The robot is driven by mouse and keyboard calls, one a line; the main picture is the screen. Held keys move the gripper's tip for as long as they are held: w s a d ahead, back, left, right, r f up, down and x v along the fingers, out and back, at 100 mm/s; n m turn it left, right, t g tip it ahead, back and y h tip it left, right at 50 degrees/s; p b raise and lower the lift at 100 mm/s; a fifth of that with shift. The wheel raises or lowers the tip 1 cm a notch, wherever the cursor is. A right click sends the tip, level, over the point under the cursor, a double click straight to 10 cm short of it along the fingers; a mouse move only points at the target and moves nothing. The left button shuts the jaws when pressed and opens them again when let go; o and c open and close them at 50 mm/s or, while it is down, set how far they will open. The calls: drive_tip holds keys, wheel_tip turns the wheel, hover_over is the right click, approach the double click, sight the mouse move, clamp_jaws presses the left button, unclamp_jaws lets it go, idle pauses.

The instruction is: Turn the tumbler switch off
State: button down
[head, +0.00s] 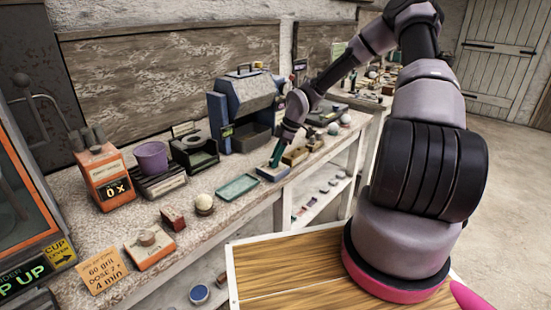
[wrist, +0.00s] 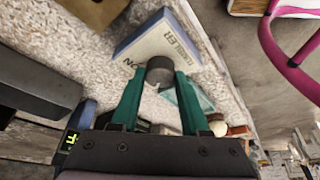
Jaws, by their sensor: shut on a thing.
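The tumbler switch (head: 272,174) is a blue block with a pale top on the bench, right of the teal tray. In the wrist view its slanted top (wrist: 160,38) bears the word TUMBLER and a turned label that seems to read ON. A dark round lever (wrist: 159,70) stands at the end by that label. My gripper (head: 275,163) reaches down to the switch from above. In the wrist view the green fingers of my gripper (wrist: 160,78) are shut on the lever, one on each side. The lever's base is partly hidden.
The teal tray (head: 237,187) lies just left of the switch, with a pale ball on a stand (head: 204,203) further left. A blue-grey machine (head: 247,108) stands behind. Small wooden blocks (head: 295,155) sit close on the right. The bench's front edge is near.

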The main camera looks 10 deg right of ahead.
drive_tip(key=shift+c, duration=2)
unclamp_jaws()
drive_tip(key=v, duration=1)
drive_tip(key=shift+r, duration=0.35)
drive_tip(key=shift+d, duration=0.15)
